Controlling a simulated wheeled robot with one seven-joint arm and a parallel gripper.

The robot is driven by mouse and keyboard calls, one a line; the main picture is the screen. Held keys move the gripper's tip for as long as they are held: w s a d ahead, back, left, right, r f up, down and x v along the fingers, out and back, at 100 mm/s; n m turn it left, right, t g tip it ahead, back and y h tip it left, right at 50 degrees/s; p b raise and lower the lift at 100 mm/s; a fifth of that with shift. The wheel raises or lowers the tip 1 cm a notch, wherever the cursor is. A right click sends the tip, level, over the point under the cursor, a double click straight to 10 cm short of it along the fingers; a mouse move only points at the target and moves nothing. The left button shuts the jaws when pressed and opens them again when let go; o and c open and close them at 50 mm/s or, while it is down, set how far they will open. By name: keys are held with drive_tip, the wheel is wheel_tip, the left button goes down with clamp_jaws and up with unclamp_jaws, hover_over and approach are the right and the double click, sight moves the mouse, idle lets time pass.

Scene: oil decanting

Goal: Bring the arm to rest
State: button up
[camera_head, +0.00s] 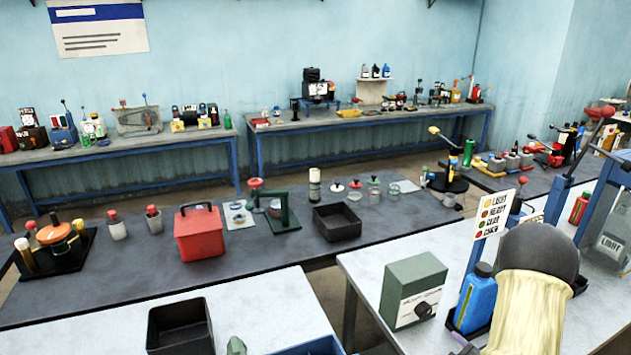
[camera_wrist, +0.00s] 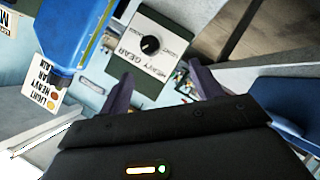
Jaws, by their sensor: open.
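My gripper (camera_wrist: 161,72) shows in the wrist view with its two dark fingers spread apart and nothing between them. Beyond the fingers is a green box with a white front and a black knob (camera_wrist: 150,44), seen upside down and apart from the fingers. In the head view, my arm (camera_head: 530,290) rises at the lower right, over the white bench. The same green box (camera_head: 413,290) stands on the white bench, left of my arm.
A blue jug (camera_head: 474,300) and a label card (camera_head: 493,215) stand close beside my arm. A black bin (camera_head: 180,327) is at the front left. A red can (camera_head: 199,232) stands on the grey bench.

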drive_tip(key=s+a+r+m+g, duration=0.5)
drive_tip(key=s+a, duration=0.1)
drive_tip(key=a, duration=0.2)
drive_tip(key=s+a+r+m+g, duration=0.4)
drive_tip(key=s+a+r+g, duration=0.1)
drive_tip(key=a, duration=0.3)
drive_tip(key=shift+s+a+r+m, duration=0.35)
drive_tip(key=shift+s+a+m, duration=0.05)
